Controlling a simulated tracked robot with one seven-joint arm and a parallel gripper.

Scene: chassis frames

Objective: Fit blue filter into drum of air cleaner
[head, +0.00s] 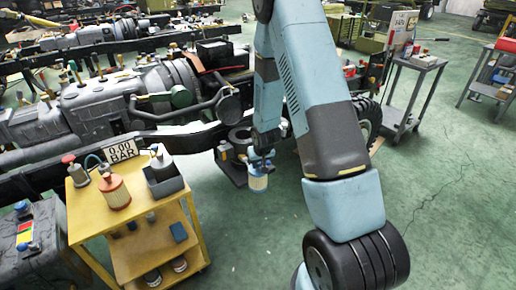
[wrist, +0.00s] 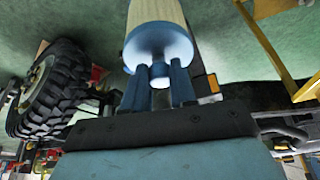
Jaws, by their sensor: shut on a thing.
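The blue filter (head: 257,183) has a cream pleated body with blue end caps. My gripper (head: 262,158) is shut on its upper end and holds it upright in the air, beside the truck chassis and to the right of the yellow cart. In the wrist view the filter's blue end cap (wrist: 160,45) sits at the fingers of my gripper (wrist: 158,76), with the pleated body beyond it. A dark round part (head: 238,133) on the chassis side, just left of my arm, may be the air cleaner's drum; I cannot tell whether it is open.
A chassis wheel (wrist: 50,90) is near my gripper. A grey trolley (head: 411,95) stands back right. Green floor right of my arm is clear.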

